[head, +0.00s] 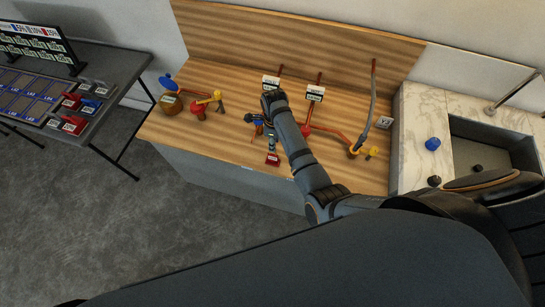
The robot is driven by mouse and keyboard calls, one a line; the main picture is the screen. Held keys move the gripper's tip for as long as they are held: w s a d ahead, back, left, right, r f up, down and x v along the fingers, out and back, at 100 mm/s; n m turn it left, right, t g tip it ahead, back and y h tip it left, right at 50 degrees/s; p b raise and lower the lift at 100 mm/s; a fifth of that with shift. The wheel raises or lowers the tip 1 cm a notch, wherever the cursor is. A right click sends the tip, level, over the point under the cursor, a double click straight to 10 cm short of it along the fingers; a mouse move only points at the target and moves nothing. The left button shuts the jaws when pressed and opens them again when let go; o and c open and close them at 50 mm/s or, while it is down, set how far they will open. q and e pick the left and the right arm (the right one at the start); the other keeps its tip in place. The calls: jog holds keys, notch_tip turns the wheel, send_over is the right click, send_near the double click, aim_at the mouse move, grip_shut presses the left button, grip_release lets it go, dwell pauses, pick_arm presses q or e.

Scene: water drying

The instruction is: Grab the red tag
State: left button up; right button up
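A small red tag (272,159) with pale markings is near the front edge of the wooden bench, at the fingertips of my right gripper (271,147). My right arm comes in from the lower right and reaches down over the bench. The fingers are small and partly hidden by the wrist, so I cannot tell whether they are closed on the tag or just above it. More red tags (73,125) lie on the dark table at the left, one behind the other (70,102). My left gripper is not in view.
A marble counter (415,125) with a sink is at the right. Grey floor lies open at lower left.

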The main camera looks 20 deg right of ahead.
jog(key=shift+f, duration=0.15)
jog(key=b, duration=0.2)
send_near(273, 161)
jog(key=shift+w+d, duration=0.15)
jog(key=shift+f, duration=0.25)
notch_tip(273, 161, down, 5)
jog(key=b, duration=0.6)
jog(key=shift+f, duration=0.2)
jog(key=shift+r, duration=0.2)
grip_shut()
